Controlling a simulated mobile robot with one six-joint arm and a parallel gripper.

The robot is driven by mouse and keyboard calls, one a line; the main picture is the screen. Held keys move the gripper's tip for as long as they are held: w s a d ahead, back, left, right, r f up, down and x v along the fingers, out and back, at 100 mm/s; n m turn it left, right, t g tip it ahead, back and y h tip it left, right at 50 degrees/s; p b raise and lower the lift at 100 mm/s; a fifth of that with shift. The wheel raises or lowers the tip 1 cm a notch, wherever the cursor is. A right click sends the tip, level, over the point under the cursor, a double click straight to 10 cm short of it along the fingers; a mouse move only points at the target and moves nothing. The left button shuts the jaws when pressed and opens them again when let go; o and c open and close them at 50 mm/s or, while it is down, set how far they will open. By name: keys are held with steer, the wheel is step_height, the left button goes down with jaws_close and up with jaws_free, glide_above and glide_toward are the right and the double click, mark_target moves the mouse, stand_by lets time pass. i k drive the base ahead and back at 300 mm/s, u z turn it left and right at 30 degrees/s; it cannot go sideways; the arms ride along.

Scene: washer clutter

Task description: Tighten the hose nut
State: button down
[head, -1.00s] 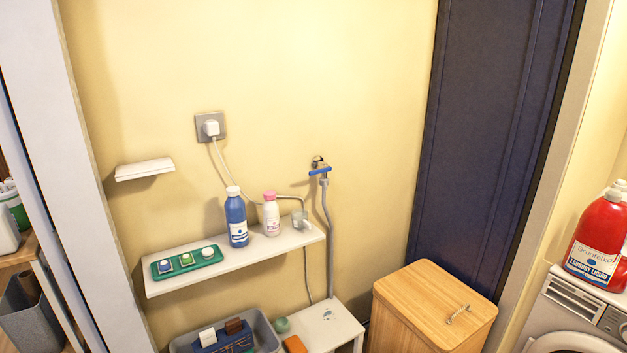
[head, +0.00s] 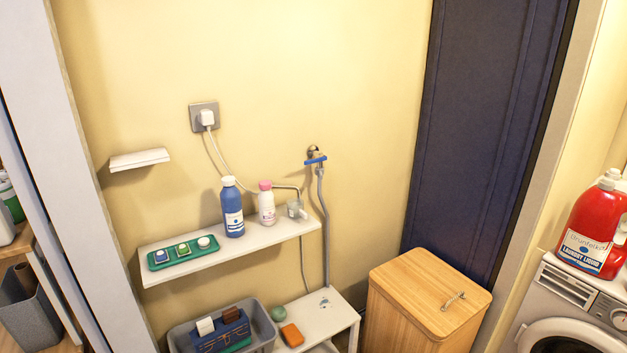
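A wall tap with a blue lever handle (head: 316,161) is on the yellow wall, right of the shelf. A grey hose (head: 325,215) hangs down from below the tap. The hose nut (head: 320,171) sits at the top of the hose, under the blue handle; it is too small to tell whether it is tight or loose. My gripper is not in the head view.
A wooden hamper (head: 420,290) stands at right. A low white bench (head: 335,318) is below the hose.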

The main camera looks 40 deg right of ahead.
mark_target(319, 171)
steer(key=z, duration=0.85)
steer(key=k, duration=0.15)
steer(key=u, duration=3.15)
steer(key=k, duration=0.9)
steer(key=z, duration=1)
